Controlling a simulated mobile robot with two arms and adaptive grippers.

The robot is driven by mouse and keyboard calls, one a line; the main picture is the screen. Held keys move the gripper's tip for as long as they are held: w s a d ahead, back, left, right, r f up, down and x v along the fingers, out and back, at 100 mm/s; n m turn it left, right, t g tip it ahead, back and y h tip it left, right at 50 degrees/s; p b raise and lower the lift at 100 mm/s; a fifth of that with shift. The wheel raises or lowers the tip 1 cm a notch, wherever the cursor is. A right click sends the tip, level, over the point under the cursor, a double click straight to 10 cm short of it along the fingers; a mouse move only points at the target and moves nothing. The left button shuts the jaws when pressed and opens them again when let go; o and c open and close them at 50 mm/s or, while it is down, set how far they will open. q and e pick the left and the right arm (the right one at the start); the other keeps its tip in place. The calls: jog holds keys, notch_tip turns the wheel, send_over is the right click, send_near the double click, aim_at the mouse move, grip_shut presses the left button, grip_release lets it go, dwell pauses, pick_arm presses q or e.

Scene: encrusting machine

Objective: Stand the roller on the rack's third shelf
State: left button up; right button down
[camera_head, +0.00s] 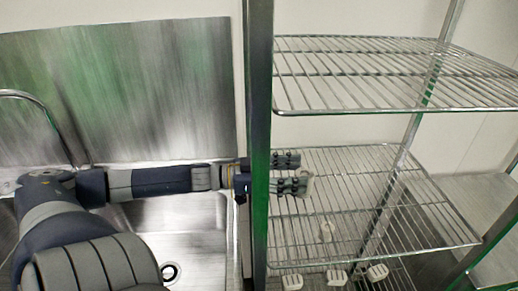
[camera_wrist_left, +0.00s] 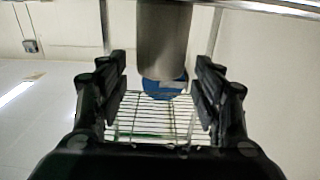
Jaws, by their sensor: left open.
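My left gripper (camera_head: 288,174) reaches behind the rack's front left post, over a wire shelf (camera_head: 440,222) of the rack. In the left wrist view, the gripper (camera_wrist_left: 165,95) is open, its two fingers wide apart. A grey metal cylinder with a blue lower end, apparently the roller (camera_wrist_left: 163,40), stands upright in the picture between and beyond the fingers. Its upper part is cut off by the frame. No clear contact with the fingers shows. In the head view I cannot make out the roller. A small pale thing (camera_head: 308,181) shows at the fingertips. My right gripper is not in view.
An upper wire shelf (camera_head: 390,75) hangs above the gripper. The green-tinted front post (camera_head: 258,150) stands across my left arm. Several small white pieces, one (camera_head: 377,272) at the right, lie low in the rack. A metal sink basin (camera_head: 190,225) is at left.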

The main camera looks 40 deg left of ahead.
pick_arm(q)
jog(key=p+v, duration=0.2)
jog(key=v, duration=0.6)
jog(key=shift+s+a, duration=0.5)
jog(key=shift+s, duration=0.05)
